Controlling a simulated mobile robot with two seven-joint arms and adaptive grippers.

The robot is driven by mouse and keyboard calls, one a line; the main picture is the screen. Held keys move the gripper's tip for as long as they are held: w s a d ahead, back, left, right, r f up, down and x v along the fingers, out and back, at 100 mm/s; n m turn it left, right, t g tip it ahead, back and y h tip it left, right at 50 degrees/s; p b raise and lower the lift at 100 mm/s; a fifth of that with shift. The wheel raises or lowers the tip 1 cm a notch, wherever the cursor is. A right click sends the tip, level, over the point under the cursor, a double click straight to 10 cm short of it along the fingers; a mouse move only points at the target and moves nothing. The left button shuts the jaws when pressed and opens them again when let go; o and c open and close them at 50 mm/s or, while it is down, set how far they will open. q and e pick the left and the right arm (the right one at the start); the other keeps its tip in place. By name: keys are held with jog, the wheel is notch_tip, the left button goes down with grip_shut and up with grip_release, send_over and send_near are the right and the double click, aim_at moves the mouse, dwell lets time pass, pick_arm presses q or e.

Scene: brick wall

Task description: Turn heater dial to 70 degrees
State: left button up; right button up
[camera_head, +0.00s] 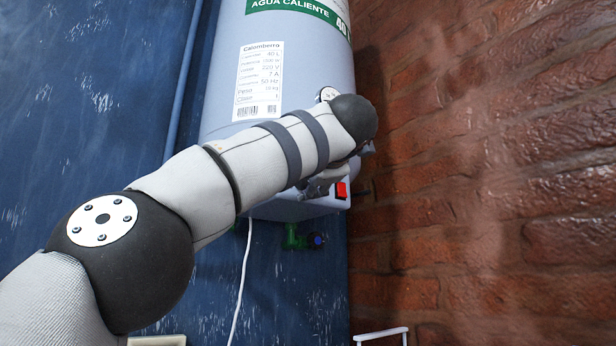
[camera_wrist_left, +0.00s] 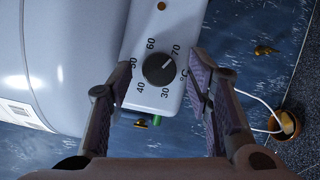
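The heater (camera_head: 222,88) is a pale grey upright tank in the head view, with its lower box partly behind my left arm. In the left wrist view the black round dial (camera_wrist_left: 158,69) sits on the grey panel (camera_wrist_left: 143,22), with numbers from 30 to 70 legible around it. A pale mark on the dial points up and right, towards 70. My left gripper (camera_wrist_left: 160,80) is open, its fingers apart on either side of the dial, with no clear contact visible. In the head view this gripper (camera_head: 325,182) is mostly hidden behind my forearm. My right gripper is not in view.
A red switch (camera_head: 341,190) is on the heater's lower box. A green valve (camera_head: 296,240) and a white cord (camera_head: 241,285) hang below. A brick wall (camera_head: 480,170) stands close on the right. A blue wall (camera_head: 75,110) is behind the heater.

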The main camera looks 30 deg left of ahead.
pick_arm(q)
jog(key=v, duration=1.2)
